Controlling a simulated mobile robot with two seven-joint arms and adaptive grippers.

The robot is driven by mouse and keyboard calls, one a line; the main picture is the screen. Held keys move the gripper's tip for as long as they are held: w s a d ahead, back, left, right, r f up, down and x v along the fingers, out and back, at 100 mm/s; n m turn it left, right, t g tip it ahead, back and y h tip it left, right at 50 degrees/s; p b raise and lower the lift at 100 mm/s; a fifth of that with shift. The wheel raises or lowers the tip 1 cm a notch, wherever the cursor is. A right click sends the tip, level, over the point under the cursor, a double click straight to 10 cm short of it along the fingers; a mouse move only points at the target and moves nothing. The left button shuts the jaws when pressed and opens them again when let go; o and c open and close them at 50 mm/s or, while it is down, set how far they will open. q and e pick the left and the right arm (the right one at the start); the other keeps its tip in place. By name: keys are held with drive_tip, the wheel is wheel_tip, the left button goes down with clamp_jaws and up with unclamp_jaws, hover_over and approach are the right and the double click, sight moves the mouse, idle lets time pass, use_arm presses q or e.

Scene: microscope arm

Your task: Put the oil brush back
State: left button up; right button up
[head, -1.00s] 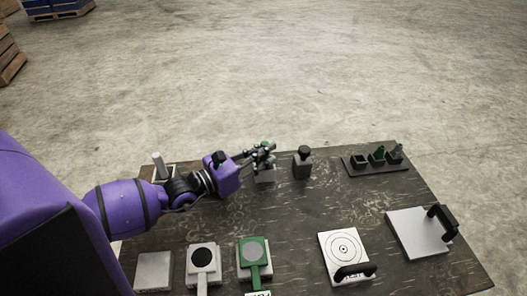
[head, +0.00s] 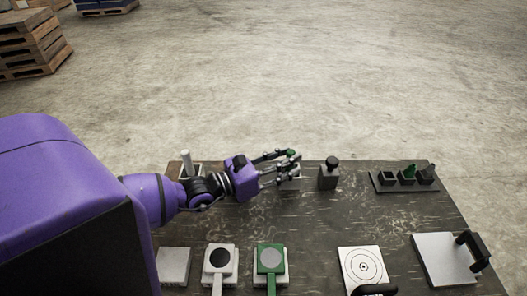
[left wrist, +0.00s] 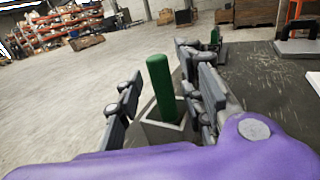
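A green cylindrical handle, apparently the oil brush (left wrist: 162,85), stands nearly upright in a grey square holder (left wrist: 172,133) in the left wrist view. My left gripper (left wrist: 163,98) is open, with one finger on each side of the handle and gaps visible between them. In the head view my left gripper (head: 292,167) is at the table's far edge, over the small holder (head: 290,183). The brush's lower end is hidden inside the holder. My right gripper is not in view.
A dark bottle (head: 328,177) stands just right of my left gripper. A three-slot rack (head: 396,187) sits far right. Plates and paddles (head: 222,265) line the front. The table's middle is clear.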

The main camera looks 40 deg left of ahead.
use_arm(q)
drive_tip(key=b+v, duration=0.1)
drive_tip(key=v, duration=0.9)
drive_tip(key=shift+s, duration=0.15)
